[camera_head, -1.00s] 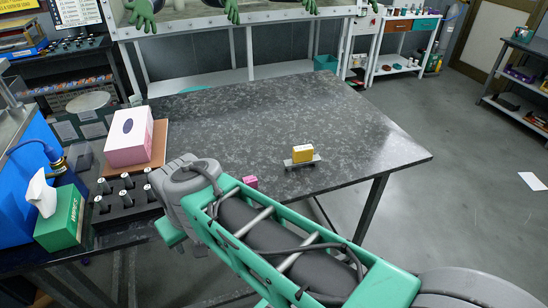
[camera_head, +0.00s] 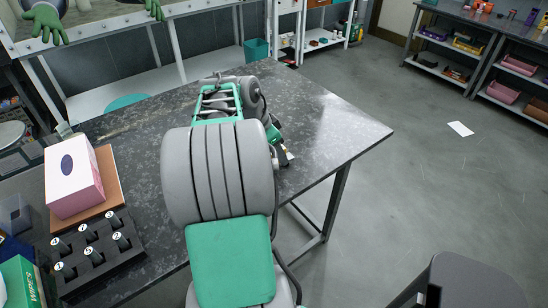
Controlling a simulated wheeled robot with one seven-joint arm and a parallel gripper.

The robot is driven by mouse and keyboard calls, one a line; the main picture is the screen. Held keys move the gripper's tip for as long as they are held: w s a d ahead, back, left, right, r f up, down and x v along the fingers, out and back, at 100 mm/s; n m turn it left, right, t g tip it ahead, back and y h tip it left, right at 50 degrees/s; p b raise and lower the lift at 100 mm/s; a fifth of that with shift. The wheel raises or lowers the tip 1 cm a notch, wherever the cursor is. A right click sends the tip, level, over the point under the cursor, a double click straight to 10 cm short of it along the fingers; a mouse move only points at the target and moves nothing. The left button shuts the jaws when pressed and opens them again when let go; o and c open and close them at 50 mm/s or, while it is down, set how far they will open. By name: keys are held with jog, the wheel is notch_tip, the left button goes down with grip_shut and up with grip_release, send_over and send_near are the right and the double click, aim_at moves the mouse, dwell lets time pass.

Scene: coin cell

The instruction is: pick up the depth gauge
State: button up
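The depth gauge cannot be made out for sure; my arm covers the part of the dark speckled table (camera_head: 335,120) where a small yellow block on a flat metal base stood in the earlier head view. A small pale piece (camera_head: 289,155) shows at the end of my gripper (camera_head: 283,153), but I cannot tell whether it is part of the gauge. My gripper is low over the right half of the table, near its front edge. Its fingers are mostly hidden behind my arm, so their opening does not show.
A pink-and-white tissue box (camera_head: 75,182) lies on a brown board (camera_head: 110,180) at the left. A dark rack (camera_head: 95,262) with several numbered pieces stands in front of it, beside a green wipes box (camera_head: 20,283). The table's right end (camera_head: 355,130) is clear.

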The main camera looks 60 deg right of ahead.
jog(key=x, duration=0.2)
jog(key=shift+d+f, duration=0.1)
jog(key=shift+f, duration=0.2)
jog(key=shift+c, duration=0.4)
grip_shut()
